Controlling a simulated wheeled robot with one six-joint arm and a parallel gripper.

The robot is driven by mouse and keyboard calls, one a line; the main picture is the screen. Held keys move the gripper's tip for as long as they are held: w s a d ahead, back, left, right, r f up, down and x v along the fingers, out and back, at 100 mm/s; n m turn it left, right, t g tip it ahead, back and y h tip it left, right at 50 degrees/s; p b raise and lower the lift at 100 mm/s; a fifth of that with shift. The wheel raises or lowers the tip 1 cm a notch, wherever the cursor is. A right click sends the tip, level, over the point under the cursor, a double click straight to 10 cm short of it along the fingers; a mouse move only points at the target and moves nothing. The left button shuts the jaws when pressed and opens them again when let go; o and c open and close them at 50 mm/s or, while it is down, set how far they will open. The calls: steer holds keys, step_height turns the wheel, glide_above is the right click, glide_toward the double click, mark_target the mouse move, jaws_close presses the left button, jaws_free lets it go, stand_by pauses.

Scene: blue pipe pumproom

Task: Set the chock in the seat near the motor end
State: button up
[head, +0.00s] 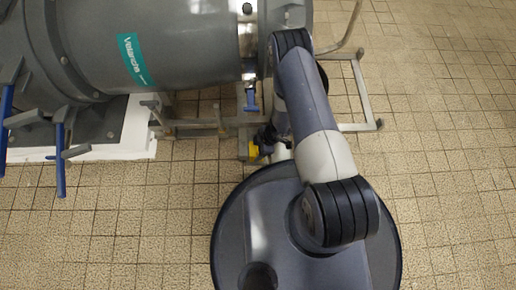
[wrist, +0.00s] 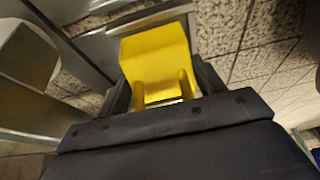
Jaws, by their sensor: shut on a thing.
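The yellow chock (wrist: 155,60) is in the wrist view, between the two dark fingers of my gripper (wrist: 162,84). The gripper is shut on it, with a finger along each side. A grey metal frame part lies just beyond the chock. In the head view my gripper (head: 266,139) is low beside the metal frame, mostly hidden by my arm. A small yellow patch (head: 253,150) shows there; I cannot tell whether it is the held chock. I cannot make out the seat for certain, nor whether the chock touches anything.
A big grey cylindrical machine (head: 180,45) with a teal label fills the head view's upper left. Its metal frame (head: 363,90) extends right. Blue-handled levers (head: 61,160) stand left. Tiled floor at right is clear.

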steer(key=shift+f, duration=0.1)
steer(key=shift+f+b, duration=0.15)
steer(key=shift+b, duration=0.15)
steer(key=o, duration=1.4)
steer(key=shift+c, duration=0.2)
steer(key=p+v, duration=0.5)
steer(key=v, duration=0.7)
steer(key=shift+r+p, duration=0.25)
steer(key=shift+p, duration=0.05)
